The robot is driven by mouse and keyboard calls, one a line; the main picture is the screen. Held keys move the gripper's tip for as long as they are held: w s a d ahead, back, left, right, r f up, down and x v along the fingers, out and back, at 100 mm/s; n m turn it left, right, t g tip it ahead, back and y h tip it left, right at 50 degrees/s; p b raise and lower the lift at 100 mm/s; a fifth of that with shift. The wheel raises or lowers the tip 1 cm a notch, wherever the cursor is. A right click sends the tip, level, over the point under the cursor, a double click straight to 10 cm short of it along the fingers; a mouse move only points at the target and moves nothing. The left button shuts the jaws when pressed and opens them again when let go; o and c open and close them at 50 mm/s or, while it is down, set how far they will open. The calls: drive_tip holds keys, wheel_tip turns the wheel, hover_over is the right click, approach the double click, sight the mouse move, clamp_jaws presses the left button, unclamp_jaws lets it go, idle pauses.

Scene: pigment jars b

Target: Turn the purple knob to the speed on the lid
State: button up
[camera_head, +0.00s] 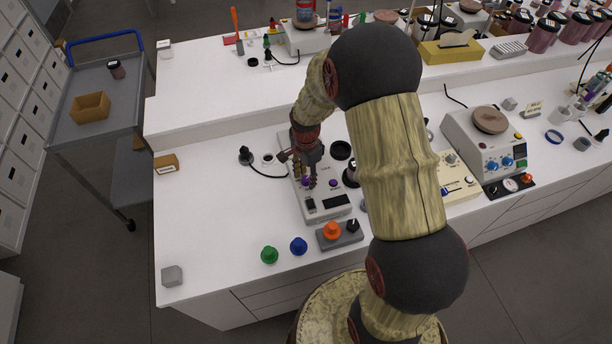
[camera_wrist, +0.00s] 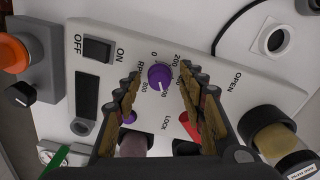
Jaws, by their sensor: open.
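The purple knob (camera_wrist: 160,76) sits on the pale machine panel (camera_wrist: 195,40) in the wrist view, ringed by a printed RPM scale with 0 and 200 legible. A white mark shows on the knob; its exact setting is hard to read. My gripper (camera_wrist: 160,90) is open, with one fingertip either side of the knob and visible gaps between. In the head view my gripper (camera_head: 306,178) is over the front part of the machine (camera_head: 322,208). A dark lid with a white label (camera_wrist: 299,164) shows at lower right; its writing is too small to read.
A smaller purple part (camera_wrist: 129,117) and a red part (camera_wrist: 190,125) are partly behind my fingers, near LOCK. An ON/OFF switch (camera_wrist: 97,49) is on the panel. The left bench is mostly clear.

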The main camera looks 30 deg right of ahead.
sight(306, 178)
wheel_tip(306, 178, up, 12)
idle(0.6)
idle(0.4)
drive_tip(key=s+a+r+n+t+b, duration=0.2)
drive_tip(key=s+a+r+n+b, duration=0.1)
drive_tip(key=s+n, duration=0.2)
drive_tip(key=s+a+r+n+t+b, duration=0.1)
drive_tip(key=s+a+r+n+b, duration=0.2)
drive_tip(key=s+n, duration=0.3)
drive_tip(key=s+a+r+n+t+b, duration=0.2)
drive_tip(key=s+a+r+n+b, duration=0.1)
drive_tip(key=s, duration=0.7)
drive_tip(key=a+r+n, duration=0.1)
drive_tip(key=n, duration=0.1)
drive_tip(key=shift+s+a+r+n+t, duration=0.15)
drive_tip(key=shift+s+r+n+t, duration=0.1)
drive_tip(key=shift+r+n+t, duration=0.1)
